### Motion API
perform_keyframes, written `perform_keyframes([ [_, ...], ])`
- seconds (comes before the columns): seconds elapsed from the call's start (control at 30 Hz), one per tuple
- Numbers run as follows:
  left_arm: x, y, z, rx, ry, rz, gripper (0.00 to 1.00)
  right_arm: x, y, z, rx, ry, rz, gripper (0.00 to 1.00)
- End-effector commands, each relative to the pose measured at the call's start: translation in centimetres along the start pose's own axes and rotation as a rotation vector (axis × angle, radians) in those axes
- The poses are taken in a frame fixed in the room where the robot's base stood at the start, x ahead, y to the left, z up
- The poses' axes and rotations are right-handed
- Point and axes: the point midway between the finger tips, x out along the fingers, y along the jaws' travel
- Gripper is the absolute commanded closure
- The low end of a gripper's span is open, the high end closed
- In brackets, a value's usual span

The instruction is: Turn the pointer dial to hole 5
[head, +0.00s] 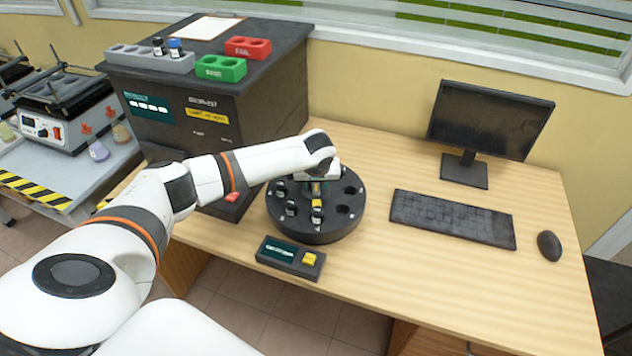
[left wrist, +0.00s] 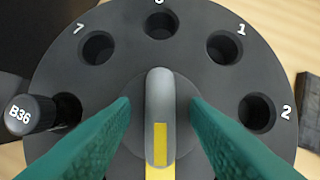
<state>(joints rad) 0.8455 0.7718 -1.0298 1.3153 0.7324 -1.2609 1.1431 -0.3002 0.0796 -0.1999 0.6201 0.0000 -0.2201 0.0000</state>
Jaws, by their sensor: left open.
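The pointer dial is a rounded grey handle (left wrist: 160,105) with a yellow mark, at the centre of a round black turntable (head: 315,236). In the left wrist view its yellow-marked end points to the bottom edge. The turntable (left wrist: 125,25) has numbered holes there; 7, 1 and 2 read clearly, and the top number is cut off. Hole 5 is out of view. A black-capped vial labelled B36 (left wrist: 30,114) stands at the left. My left gripper (head: 318,182) is over the centre, its green fingers (left wrist: 158,108) open on either side of the handle. My right gripper is not in view.
Several vials stand in the turntable's near and left holes. A small panel with a yellow button (head: 309,259) lies in front. A keyboard (head: 452,218), mouse (head: 549,245) and monitor (head: 490,118) are to the right. A dark cabinet (head: 265,105) stands behind left. The desk's front right is clear.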

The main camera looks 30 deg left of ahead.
Motion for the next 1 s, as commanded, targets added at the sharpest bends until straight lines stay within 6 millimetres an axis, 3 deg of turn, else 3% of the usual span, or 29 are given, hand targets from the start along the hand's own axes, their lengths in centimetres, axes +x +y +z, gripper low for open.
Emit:
perform_keyframes([
  [0.2, 0.0, 0.0, 0.0, 0.000, 0.000, 0.000, 0.58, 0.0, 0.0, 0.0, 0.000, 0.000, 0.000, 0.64],
  [0.47, 0.0, 0.0, 0.0, 0.000, 0.000, 0.000, 0.99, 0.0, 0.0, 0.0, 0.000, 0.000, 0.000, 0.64],
  [0.77, -0.1, 0.1, 0.1, 0.029, 0.001, -0.012, 1.00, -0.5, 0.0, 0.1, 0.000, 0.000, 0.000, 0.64],
  [1.0, -0.2, 0.2, 0.1, 0.146, 0.003, -0.060, 1.00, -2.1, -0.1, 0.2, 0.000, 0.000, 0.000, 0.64],
])
